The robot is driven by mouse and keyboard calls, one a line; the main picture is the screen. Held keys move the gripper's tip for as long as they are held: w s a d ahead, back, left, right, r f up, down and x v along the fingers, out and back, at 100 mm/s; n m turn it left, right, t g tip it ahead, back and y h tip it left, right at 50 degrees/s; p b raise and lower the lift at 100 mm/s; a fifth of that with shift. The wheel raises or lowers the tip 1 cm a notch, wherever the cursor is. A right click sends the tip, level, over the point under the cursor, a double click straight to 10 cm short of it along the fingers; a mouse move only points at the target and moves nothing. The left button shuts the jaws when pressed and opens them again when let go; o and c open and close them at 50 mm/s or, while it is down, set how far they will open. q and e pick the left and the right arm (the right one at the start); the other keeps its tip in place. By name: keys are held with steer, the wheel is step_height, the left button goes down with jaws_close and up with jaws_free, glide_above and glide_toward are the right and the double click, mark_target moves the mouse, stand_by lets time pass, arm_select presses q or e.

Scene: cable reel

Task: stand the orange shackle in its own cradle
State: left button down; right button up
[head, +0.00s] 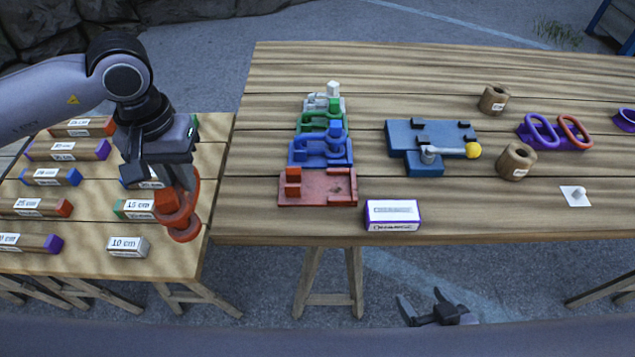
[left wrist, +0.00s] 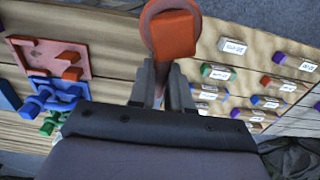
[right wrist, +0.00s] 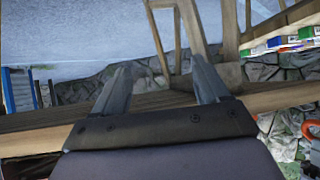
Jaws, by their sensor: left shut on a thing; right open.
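The orange shackle (head: 180,218) hangs in my left gripper (head: 176,178), above the small left table in the head view. It also shows in the left wrist view (left wrist: 172,34), between the fingertips of my left gripper (left wrist: 158,88), which is shut on it. The red cradle (head: 318,188) lies empty at the near end of the row of cradles on the big table, right of the shackle and apart from it. In the left wrist view the red cradle (left wrist: 48,60) is at the left. My right gripper (head: 437,308) is open and empty, low in front of the big table's edge.
Blue (head: 318,152), green (head: 318,122) and white cradles with shackles stand behind the red one. A purple-edged label box (head: 392,215) sits to its right. A blue fixture (head: 428,140) with a lever stands further right. Labelled blocks (head: 128,246) cover the left table.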

stand_by(0.4)
steer(key=shift+f, duration=0.1)
steer(key=shift+c, duration=0.3)
steer(key=shift+f+b, duration=0.1)
steer(key=shift+b, duration=0.2)
steer(key=c, duration=0.5)
steer(key=shift+c, duration=0.2)
steer(key=shift+w+d, duration=0.1)
